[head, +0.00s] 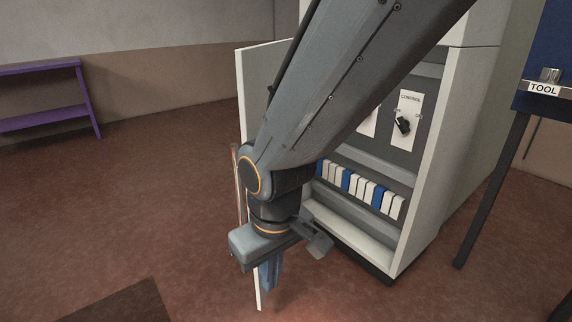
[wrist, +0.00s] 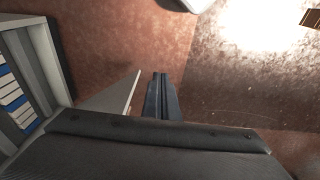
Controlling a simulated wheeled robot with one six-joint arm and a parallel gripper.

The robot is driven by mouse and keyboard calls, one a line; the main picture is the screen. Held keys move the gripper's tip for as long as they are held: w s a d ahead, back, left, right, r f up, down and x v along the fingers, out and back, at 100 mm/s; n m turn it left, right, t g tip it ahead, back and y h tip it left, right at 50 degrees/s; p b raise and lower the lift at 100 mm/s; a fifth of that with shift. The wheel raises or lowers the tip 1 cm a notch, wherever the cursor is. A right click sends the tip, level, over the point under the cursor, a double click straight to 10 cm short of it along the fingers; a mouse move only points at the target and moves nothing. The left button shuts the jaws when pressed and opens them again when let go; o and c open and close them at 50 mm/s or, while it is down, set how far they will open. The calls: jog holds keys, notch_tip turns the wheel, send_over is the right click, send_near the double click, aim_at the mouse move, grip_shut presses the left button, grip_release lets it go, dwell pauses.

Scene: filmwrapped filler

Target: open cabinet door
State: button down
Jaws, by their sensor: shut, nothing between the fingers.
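The pale cabinet (head: 455,150) stands right of centre, its front open and its inside showing. Its door (head: 256,75) is swung out on the left side, standing well away from the opening; my arm hides much of it. A thin brownish upright bar (head: 236,165), perhaps the handle, shows at the door's outer left side. My gripper (head: 268,278) is shut and empty, pointing down low beside the door's free edge. In the wrist view the shut fingers (wrist: 161,95) lie just right of the door (wrist: 112,97); whether they touch it I cannot tell. The cabinet (wrist: 45,60) shows at the left there.
Inside the cabinet are a control panel with a knob (head: 403,125) and a row of blue and white blocks (head: 360,187). A purple shelf (head: 45,118) stands at the back left. A dark-legged stand labelled TOOL (head: 543,89) is at the right.

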jog(key=w+d+r+n+t+y+p, duration=0.2)
jog(key=w+t+y+p, duration=0.1)
jog(key=w, duration=1.2)
jog(key=w+d+r+n+t+y+p, duration=0.1)
jog(key=w+d+n+t+y+p, duration=0.2)
jog(key=w, duration=1.1)
jog(key=s+d+r+n+g+y+p, duration=0.25)
jog(key=s+d+r+y+p, duration=0.2)
jog(key=s+d+y, duration=0.45)
jog(key=w+a, duration=0.3)
jog(key=a, duration=0.4)
jog(key=w+a+f+y, duration=0.1)
jog(key=w+a, duration=0.2)
jog(key=a, duration=0.4)
jog(key=shift+a+t, duration=0.3)
jog(key=shift+t, duration=0.05)
